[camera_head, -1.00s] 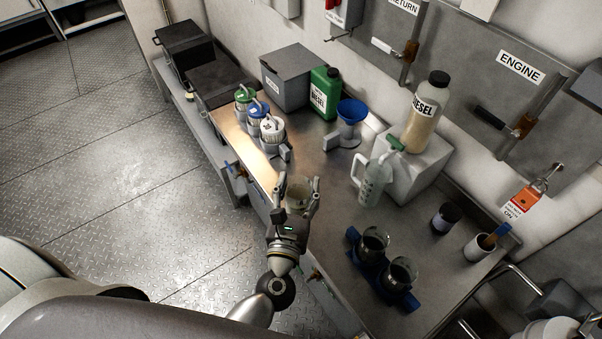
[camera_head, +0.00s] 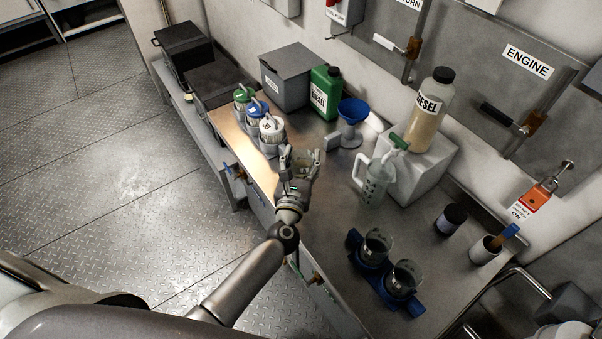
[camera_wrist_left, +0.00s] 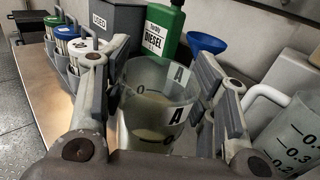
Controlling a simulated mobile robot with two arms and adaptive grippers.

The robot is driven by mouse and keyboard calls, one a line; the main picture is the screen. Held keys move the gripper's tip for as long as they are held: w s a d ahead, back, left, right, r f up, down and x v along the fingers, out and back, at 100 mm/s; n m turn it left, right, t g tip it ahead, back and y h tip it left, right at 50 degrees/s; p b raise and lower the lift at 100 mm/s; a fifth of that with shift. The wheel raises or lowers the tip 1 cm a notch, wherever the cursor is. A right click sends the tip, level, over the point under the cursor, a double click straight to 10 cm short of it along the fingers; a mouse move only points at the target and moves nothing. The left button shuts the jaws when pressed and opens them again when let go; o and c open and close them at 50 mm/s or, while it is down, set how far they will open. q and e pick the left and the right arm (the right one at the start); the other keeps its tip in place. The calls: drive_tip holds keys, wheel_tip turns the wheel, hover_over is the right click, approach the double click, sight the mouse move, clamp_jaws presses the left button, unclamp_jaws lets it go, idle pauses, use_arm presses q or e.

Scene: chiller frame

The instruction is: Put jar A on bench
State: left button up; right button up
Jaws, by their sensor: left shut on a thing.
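Jar A, a clear glass jar labelled A (camera_wrist_left: 150,100), is between the fingers of my left gripper (camera_head: 301,157). It stands upright, and its top is open in the left wrist view. In the head view the jar (camera_head: 303,160) is partly hidden by the gripper. My left gripper is shut on it, one finger on each side. The gripper is over the left part of the metal bench (camera_head: 318,225); I cannot tell whether the jar touches the surface. My right gripper is not in view.
A measuring jug (camera_head: 373,180) is to the right. A blue holder with two glass jars (camera_head: 384,270) is nearer. Bare bench lies between.

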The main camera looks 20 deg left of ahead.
sight(302, 162)
use_arm(q)
drive_tip(key=shift+w+a+f+b, duration=0.25)
drive_tip(key=shift+w+f+b, duration=0.2)
drive_tip(key=shift+f, duration=0.2)
drive_tip(key=f+b, duration=0.2)
drive_tip(key=f, duration=0.1)
drive_tip(key=shift+w+f+b, duration=0.1)
drive_tip(key=shift+w+b, duration=0.1)
drive_tip(key=shift+b, duration=0.1)
drive_tip(key=shift+f, duration=0.15)
drive_tip(key=o, duration=1.6)
drive_tip(key=shift+o, duration=0.2)
drive_tip(key=shift+s, duration=0.1)
